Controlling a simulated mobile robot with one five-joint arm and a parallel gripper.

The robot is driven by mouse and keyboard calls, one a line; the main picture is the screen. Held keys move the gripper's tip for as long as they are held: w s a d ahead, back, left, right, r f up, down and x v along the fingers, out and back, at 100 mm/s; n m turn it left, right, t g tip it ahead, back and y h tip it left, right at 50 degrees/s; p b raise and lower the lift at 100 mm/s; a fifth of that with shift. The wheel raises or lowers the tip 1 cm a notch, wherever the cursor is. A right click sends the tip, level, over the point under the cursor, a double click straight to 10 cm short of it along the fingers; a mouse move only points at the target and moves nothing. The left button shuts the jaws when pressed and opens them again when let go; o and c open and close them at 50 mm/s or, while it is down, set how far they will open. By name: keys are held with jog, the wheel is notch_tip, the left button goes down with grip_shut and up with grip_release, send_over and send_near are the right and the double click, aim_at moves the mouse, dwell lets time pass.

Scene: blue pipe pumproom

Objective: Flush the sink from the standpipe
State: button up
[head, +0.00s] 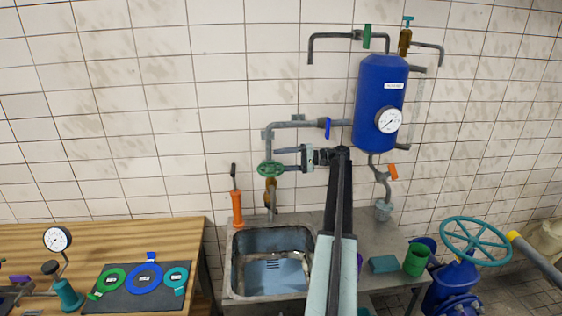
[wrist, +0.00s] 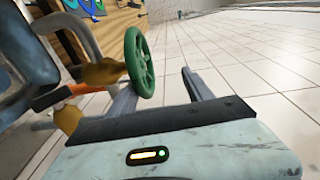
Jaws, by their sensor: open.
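The standpipe has a green handwheel (head: 270,169) above a brass tap (head: 271,190) whose spout points down toward the sink (head: 232,288). The steel sink sits in a counter; its basin looks bluish, and I cannot tell whether water stands in it. My gripper (head: 282,159) is open and empty, just right of the handwheel, its fingers pointing left. In the wrist view the handwheel (wrist: 139,60) stands upright close to the left finger of my gripper (wrist: 160,80). I cannot tell whether they touch. The brass body (wrist: 100,73) shows behind it. No flow shows at the spout.
A blue tank (head: 378,85) with a gauge and a blue-levered pipe hang right of the standpipe. A wooden bench (head: 150,232) is at left; a large teal wheel (head: 475,241) is at right.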

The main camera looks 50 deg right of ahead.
aim_at(282, 170)
jog(key=s+a, duration=0.1)
jog(key=s+a+r, duration=0.1)
jog(key=s+a, duration=0.1)
jog(key=shift+s+b, duration=0.15)
jog(key=shift+b, duration=0.2)
jog(key=s+a+r, duration=0.1)
jog(key=s+a, duration=0.5)
jog(key=s, duration=0.2)
jog(key=shift+a+r+p, duration=0.2)
jog(key=shift+r+p, duration=0.2)
jog(key=shift+s+a+f, duration=0.2)
jog(key=shift+s+a, duration=0.2)
jog(key=shift+a, duration=0.15)
jog(key=shift+f, duration=0.1)
